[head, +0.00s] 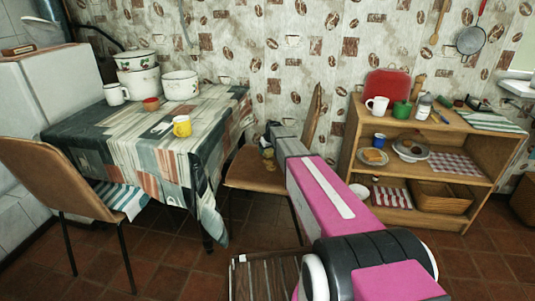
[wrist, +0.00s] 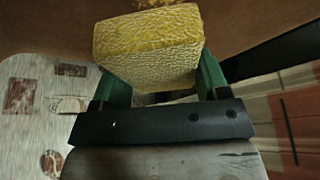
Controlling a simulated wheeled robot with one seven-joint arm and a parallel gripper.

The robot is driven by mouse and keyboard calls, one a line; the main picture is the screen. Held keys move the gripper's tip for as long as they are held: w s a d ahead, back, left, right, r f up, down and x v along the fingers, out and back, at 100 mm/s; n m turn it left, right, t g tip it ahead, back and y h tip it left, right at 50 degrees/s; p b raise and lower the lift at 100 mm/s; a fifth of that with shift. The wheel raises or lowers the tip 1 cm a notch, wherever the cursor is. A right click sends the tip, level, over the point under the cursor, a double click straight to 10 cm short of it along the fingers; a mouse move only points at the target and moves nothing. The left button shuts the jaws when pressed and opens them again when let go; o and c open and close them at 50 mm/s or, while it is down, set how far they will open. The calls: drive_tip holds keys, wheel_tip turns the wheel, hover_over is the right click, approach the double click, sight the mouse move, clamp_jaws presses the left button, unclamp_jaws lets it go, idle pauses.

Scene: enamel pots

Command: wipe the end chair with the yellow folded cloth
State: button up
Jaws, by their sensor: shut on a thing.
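My gripper (wrist: 158,82) is shut on the yellow folded cloth (wrist: 148,38), a thick, textured block between its green fingers in the wrist view. The end chair (head: 250,174), with a brown seat and dark legs, stands at the right end of the table in the head view. My gripper (head: 268,153) is low over its seat, and my arm hides part of the chair. I cannot tell whether the cloth touches the seat.
The table (head: 140,130), left of the end chair, has a patchwork cloth, enamel pots (head: 138,75) and a yellow mug (head: 182,126). Another brown chair (head: 50,180) stands at front left. A wooden shelf (head: 345,150) with dishes and baskets stands close on the right.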

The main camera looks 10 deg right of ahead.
drive_tip(key=shift+r, duration=1.55)
